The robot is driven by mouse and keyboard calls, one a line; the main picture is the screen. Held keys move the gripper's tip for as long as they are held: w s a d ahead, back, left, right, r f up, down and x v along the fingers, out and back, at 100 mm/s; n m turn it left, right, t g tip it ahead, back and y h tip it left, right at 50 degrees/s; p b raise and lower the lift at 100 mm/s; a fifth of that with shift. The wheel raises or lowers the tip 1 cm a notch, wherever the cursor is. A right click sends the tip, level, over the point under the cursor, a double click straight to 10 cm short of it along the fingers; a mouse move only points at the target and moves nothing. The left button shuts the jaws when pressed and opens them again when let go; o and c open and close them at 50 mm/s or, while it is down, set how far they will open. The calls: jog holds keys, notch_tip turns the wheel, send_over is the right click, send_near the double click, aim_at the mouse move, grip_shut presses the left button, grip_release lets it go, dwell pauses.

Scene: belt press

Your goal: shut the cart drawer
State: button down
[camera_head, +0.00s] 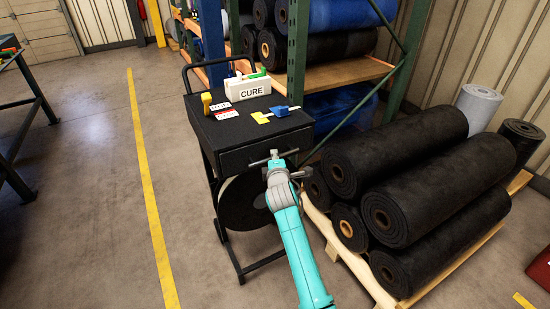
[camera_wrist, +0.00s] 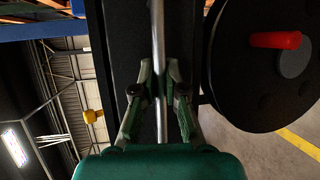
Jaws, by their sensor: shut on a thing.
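The black cart (camera_head: 233,135) stands in the middle of the head view. Its drawer front (camera_head: 236,161) faces me, below the cart's top. A silver bar handle (camera_head: 258,162) runs across it. My gripper (camera_head: 276,160) is at the handle. In the wrist view the handle (camera_wrist: 157,28) runs upright between the two fingers of my gripper (camera_wrist: 158,75), which is shut on it. The drawer front (camera_wrist: 125,45) lies behind the fingers. I cannot tell how far the drawer stands out.
A white CURE box (camera_head: 248,89), cards and small tools lie on the cart top. A round black disc (camera_wrist: 250,75) hangs below the drawer. Black rolls on a pallet (camera_head: 400,175) stand close on the right. Open floor (camera_head: 95,190) lies to the left.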

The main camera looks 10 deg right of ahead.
jog(key=c, duration=1.2)
grip_release()
jog(key=shift+s, duration=0.1)
jog(key=s+a+r, duration=0.1)
jog(key=s+r, duration=0.1)
jog(key=s, duration=0.9)
jog(key=shift+s, duration=0.3)
jog(key=s+d+f+m+y, duration=0.15)
jog(key=s+f, duration=0.35)
jog(key=s, duration=0.5)
jog(key=s+d+f+m, duration=0.1)
jog(key=s+f+m, duration=0.3)
jog(key=s, duration=0.6)
jog(key=s+d+f+m, duration=0.2)
jog(key=s+f, duration=0.5)
jog(key=s, duration=0.2)
jog(key=s+r+m, duration=0.3)
jog(key=s, duration=0.6)
jog(key=s+d+r+m, duration=0.1)
jog(key=s+r+m, duration=0.2)
jog(key=s, duration=0.7)
jog(key=s+d+r+m+g, duration=0.1)
jog(key=s+r+m, duration=0.2)
jog(key=s, duration=0.6)
jog(key=shift+s+r+m, duration=0.15)
jog(key=shift+s+m, duration=0.15)
jog(key=shift+m, duration=0.35)
